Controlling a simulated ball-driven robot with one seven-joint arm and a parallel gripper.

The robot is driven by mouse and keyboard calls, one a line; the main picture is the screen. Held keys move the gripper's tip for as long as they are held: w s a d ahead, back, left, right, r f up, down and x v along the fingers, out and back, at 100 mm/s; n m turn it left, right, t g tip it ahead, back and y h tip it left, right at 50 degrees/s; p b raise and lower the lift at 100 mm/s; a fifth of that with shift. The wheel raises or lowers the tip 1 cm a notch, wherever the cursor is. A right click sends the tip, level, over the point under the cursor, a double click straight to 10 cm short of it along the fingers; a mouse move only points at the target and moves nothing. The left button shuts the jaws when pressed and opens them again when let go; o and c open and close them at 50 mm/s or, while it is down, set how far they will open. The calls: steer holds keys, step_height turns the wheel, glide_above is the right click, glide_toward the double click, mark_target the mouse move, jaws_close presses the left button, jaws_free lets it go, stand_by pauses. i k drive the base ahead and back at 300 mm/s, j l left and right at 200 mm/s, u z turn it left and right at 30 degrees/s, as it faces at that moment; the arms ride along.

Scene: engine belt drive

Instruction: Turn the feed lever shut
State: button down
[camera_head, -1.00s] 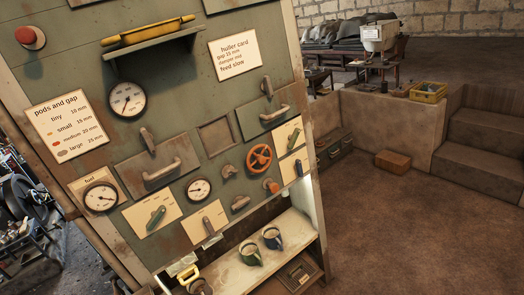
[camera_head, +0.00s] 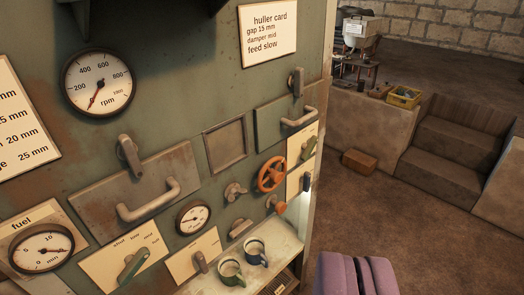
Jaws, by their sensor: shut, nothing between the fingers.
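A green lever (camera_head: 132,266) sits on a cream plate (camera_head: 98,268) low on the left of the green panel. It slants up to the right. My gripper (camera_head: 355,275) shows as purple padded fingers at the bottom edge, right of the panel. The fingers are together and empty, well apart from the lever. Only their upper part is in view.
Two mugs (camera_head: 256,251) stand on the shelf below.

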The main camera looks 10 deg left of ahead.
mark_target(309, 148)
steer(key=i+l+u, duration=0.1)
steer(key=i+l, duration=0.2)
steer(key=i+l+u, duration=0.15)
steer(key=i+l, duration=0.15)
steer(key=i+l+u, duration=0.1)
steer(key=i+l, duration=0.2)
steer(key=l, duration=0.15)
steer(key=i+l+u, duration=0.1)
steer(key=i+l, duration=0.15)
steer(key=l, duration=0.15)
steer(key=i+l+u, duration=0.1)
steer(key=i+l, duration=0.15)
steer(key=l, duration=0.2)
steer(key=i+l+u, duration=0.15)
steer(key=l, duration=0.3)
steer(key=i, duration=0.05)
